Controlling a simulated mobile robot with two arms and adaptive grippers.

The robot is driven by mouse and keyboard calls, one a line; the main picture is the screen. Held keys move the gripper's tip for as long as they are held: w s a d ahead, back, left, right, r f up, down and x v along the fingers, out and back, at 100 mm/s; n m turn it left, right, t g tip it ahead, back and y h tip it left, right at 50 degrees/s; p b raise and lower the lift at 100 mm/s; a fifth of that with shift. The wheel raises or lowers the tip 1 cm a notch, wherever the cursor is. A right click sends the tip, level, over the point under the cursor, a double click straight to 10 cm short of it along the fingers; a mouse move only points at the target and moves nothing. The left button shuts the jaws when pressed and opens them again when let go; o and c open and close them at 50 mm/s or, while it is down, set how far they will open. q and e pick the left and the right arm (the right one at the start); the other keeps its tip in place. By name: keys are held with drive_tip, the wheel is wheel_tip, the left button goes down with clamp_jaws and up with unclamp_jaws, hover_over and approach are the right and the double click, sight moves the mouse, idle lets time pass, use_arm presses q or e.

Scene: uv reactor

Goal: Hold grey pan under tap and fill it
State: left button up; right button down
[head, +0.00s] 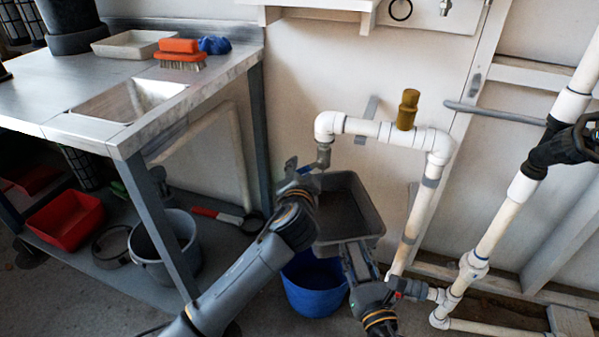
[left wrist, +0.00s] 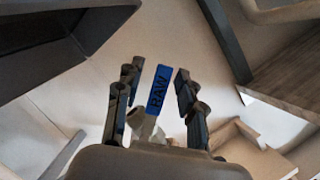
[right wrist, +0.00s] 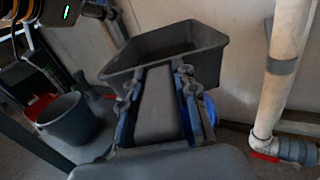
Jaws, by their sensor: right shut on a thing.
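The grey pan (head: 371,212) is a deep rectangular tray below the tap (head: 323,157), the grey fitting at the end of the white pipe. My right gripper (head: 352,250) is shut on the pan's near side. The right wrist view shows the pan (right wrist: 212,62) beyond its fingers (right wrist: 158,98). No water shows in the pan. My left gripper (head: 300,172) is beside the tap, partly covering the pan's left side. In the left wrist view its fingers (left wrist: 155,95) are apart, with a blue tag (left wrist: 159,90) marked RAW between them; contact cannot be told.
A blue bucket (head: 312,291) stands on the floor under the pan. White pipes (head: 421,210) run close on the right. A steel sink bench (head: 60,96) is on the left, with a grey bucket (head: 185,226) and red bin (head: 66,220) on its lower shelf.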

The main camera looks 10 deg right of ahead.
use_arm(q)
clamp_jaws()
use_arm(e)
drive_tip(key=shift+r, duration=0.2)
use_arm(q)
drive_tip(key=r+m, duration=0.1)
drive_tip(key=a+r+m+t, duration=0.1)
drive_tip(key=m, duration=0.1)
drive_tip(key=shift+w+y, duration=0.3)
drive_tip(key=shift+y, duration=0.1)
drive_tip(key=shift+w+a+r+m+t, duration=0.1)
drive_tip(key=shift+r+m+t, duration=0.45)
drive_tip(key=shift+m, duration=0.35)
drive_tip(key=shift+a+r+m+t, duration=0.1)
drive_tip(key=shift+r+m+t, duration=0.4)
drive_tip(key=shift+m, duration=0.4)
unclamp_jaws()
